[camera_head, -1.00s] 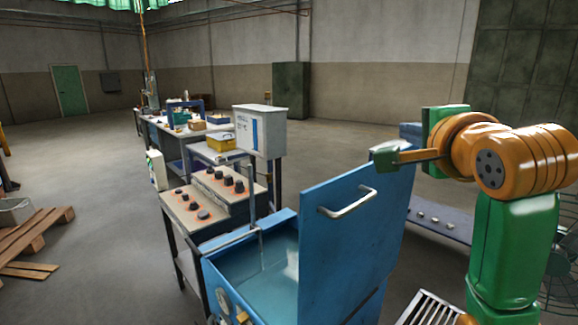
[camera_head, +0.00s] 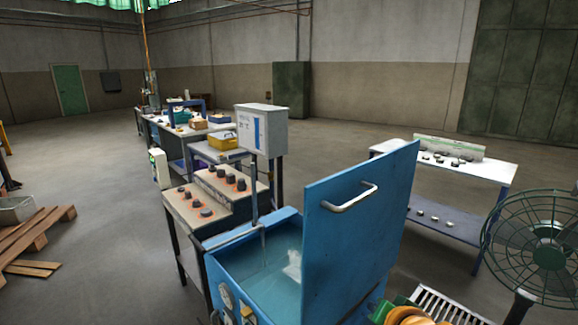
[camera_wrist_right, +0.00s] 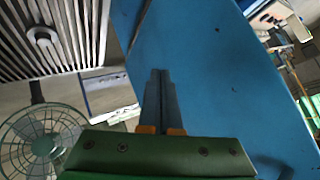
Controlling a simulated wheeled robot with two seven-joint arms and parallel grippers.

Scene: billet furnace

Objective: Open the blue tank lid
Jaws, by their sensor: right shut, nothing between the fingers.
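The blue tank (camera_head: 245,290) stands at the bottom centre of the head view, with its lid (camera_head: 350,235) raised and standing steeply upright. The lid's metal handle (camera_head: 350,197) faces the open tank. Water and a thin spout show inside the tank. My right gripper (camera_wrist_right: 160,75) is shut and empty in the right wrist view, in front of the broad blue face of the lid (camera_wrist_right: 215,80); I cannot tell whether it touches. In the head view only a bit of my orange right arm shows low behind the lid. My left gripper is out of view.
A control bench with dark knobs (camera_head: 184,209) adjoins the tank on the left. A green fan (camera_head: 545,245) stands at the right, near a slatted grate (camera_head: 450,305). A white-topped table (camera_head: 490,170) stands behind the lid. Wooden pallets (camera_head: 40,225) lie at far left.

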